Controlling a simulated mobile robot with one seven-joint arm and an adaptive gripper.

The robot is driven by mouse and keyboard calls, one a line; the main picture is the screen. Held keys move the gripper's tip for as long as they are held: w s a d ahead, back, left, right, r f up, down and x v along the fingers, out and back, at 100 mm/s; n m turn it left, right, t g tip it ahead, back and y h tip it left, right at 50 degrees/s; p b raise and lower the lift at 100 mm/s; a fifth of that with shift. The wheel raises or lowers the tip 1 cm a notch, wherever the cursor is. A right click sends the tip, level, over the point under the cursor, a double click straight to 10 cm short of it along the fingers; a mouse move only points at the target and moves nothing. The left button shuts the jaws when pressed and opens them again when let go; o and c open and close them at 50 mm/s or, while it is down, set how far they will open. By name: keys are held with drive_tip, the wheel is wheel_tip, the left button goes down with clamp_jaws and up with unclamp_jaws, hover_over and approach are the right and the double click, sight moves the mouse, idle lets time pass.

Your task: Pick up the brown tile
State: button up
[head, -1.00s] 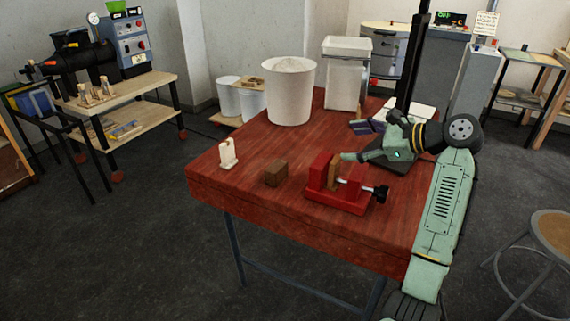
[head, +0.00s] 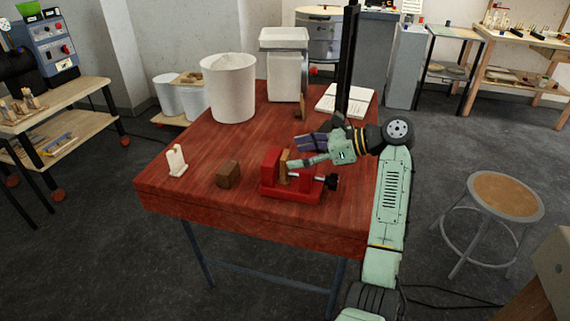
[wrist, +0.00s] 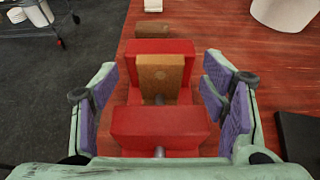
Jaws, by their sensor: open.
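The brown tile (head: 284,167) stands upright in a red vise (head: 291,194) on the red-brown table. In the wrist view the tile (wrist: 160,74) has a small round mark near its top. It is beside the far vise jaw, with a gap to the near jaw, where a metal rod shows. In the head view my gripper (head: 306,152) is just above and behind the vise.
A darker brown block (head: 228,174) and a cream bracket (head: 176,161) stand left of the vise. A white bucket (head: 232,90), a white bin (head: 285,70) and an open book (head: 345,101) are farther back. A stool (head: 505,196) stands on the right.

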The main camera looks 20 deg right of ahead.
drive_tip(key=shift+x, duration=1.1)
clamp_jaws()
